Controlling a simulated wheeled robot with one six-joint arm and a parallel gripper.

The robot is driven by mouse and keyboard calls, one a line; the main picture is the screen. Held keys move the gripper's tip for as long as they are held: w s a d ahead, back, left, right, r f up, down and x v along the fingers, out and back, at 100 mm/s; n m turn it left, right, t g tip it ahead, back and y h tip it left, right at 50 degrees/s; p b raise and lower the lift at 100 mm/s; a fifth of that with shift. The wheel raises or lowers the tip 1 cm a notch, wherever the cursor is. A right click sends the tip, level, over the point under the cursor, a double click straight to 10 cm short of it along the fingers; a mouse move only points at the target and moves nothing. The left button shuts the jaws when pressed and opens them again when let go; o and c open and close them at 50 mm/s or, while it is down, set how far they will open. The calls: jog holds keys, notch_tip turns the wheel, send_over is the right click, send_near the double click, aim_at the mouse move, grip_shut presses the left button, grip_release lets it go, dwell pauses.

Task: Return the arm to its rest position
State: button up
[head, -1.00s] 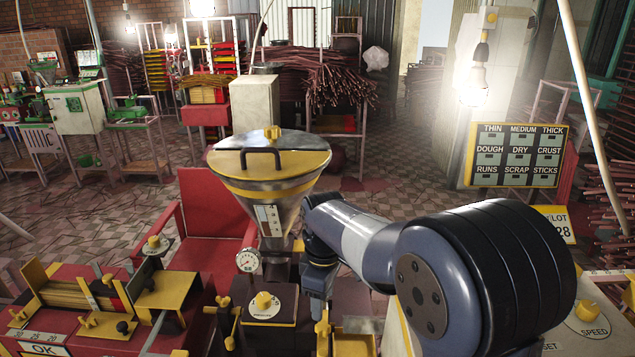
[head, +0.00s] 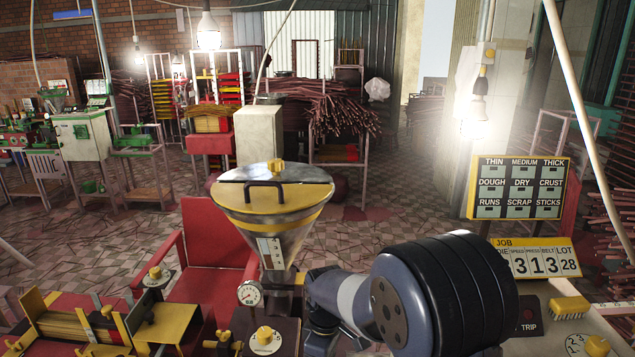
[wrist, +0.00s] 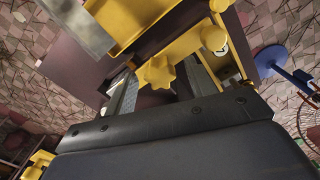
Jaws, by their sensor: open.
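My arm (head: 350,300) reaches forward from the lower right in the head view, its large black-banded joint in front and the thinner blue-grey links beyond. The gripper end is hidden low behind the arm and the bottom edge there. In the wrist view my gripper (wrist: 160,92) is open, with its dark mount filling the lower part. No held object shows between the fingers. A yellow star-shaped knob (wrist: 157,72) and yellow machine parts lie just beyond it.
The extruder's steel hopper (head: 272,212) with a yellow rim stands left of my arm, with a pressure gauge (head: 250,293) below. A red chair (head: 208,245) is behind. A labelled board (head: 519,187) and job counter (head: 535,258) stand right. Tiled floor lies open behind.

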notch_tip(320, 180, up, 11)
notch_tip(320, 180, down, 11)
jog(key=shift+r, duration=0.2)
jog(key=shift+f, duration=0.25)
jog(key=m, duration=0.5)
jog(key=shift+m+p, duration=0.3)
jog(key=shift+p, duration=0.05)
jog(key=m, duration=0.5)
jog(key=shift+r+p, duration=0.1)
jog(key=shift+p, duration=0.3)
jog(key=m+p, duration=0.1)
jog(key=m, duration=0.5)
jog(key=m+p, duration=0.1)
jog(key=m, duration=0.4)
jog(key=shift+m+p, duration=0.4)
